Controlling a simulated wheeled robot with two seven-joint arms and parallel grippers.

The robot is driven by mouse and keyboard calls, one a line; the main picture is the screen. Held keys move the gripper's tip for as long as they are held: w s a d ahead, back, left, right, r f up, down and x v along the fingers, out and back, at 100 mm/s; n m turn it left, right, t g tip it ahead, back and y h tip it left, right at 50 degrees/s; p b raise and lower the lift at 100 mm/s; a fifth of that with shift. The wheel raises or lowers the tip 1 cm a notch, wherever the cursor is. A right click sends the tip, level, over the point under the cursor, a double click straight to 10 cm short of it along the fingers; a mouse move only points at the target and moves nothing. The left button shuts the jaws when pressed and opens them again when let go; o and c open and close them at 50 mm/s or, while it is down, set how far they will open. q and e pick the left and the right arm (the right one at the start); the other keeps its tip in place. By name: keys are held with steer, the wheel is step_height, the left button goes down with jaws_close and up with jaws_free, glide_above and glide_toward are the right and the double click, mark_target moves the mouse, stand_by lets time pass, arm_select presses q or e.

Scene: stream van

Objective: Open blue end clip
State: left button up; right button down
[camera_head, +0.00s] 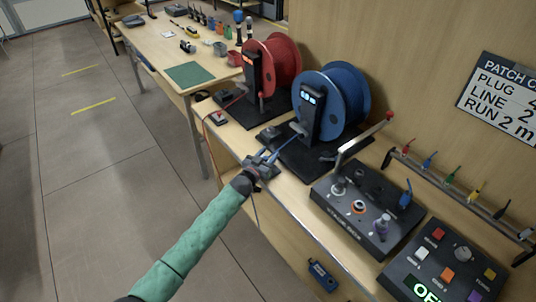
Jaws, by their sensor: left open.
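The blue cable reel (349,92) stands on a dark base on the bench, with a black display post (309,112) in front. A blue cable (284,147) runs from the post toward the bench's front edge. My left gripper (261,164) is at that edge, at the cable's outer end, and is open. The end clip is hard to make out there, being small and partly hidden by the gripper. I cannot tell whether the fingers touch clip or cable. A thin loose end (254,209) hangs below the edge. My right gripper is not in view.
A red reel (283,60) stands behind, with its red cable (204,130) over the edge. A lever panel (363,207) and a button box (442,268) are to the right. A side table with a green mat (190,74) is at the back. Floor at left is clear.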

arm_select(q)
steer(key=shift+c, duration=0.2)
jaws_close()
steer(key=shift+s+d, duration=0.4)
steer(key=shift+s, duration=0.2)
steer(key=shift+s+d, duration=0.4)
steer(key=shift+s, duration=0.2)
steer(key=shift+s+d, duration=0.1)
steer(key=shift+o, duration=0.2)
jaws_free()
